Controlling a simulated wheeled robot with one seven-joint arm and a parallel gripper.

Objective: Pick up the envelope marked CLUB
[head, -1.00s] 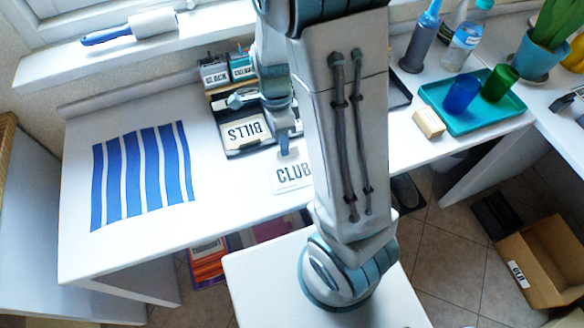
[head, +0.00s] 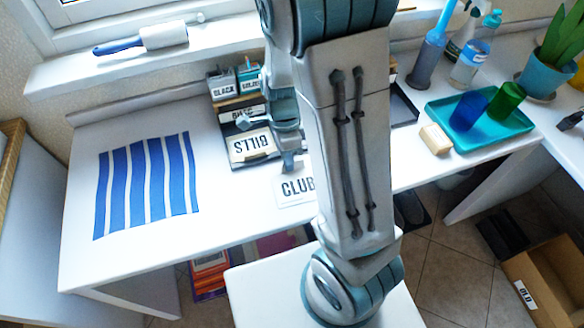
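The envelope marked CLUB (head: 294,187) is white with dark letters and lies on the white table near its front edge. My own arm hides its right side. My gripper (head: 290,166) points down at the envelope's back edge, and in this view its tip meets that edge. I cannot tell whether it touches the envelope or hovers over it. The fingers are too small and seen too much from one side to tell whether they are open or shut.
Small labelled boxes (head: 223,85) stand behind that. A blue-striped mat (head: 147,186) lies to the left. A teal tray (head: 500,137) with blue and green cups and a sponge (head: 436,139) are to the right.

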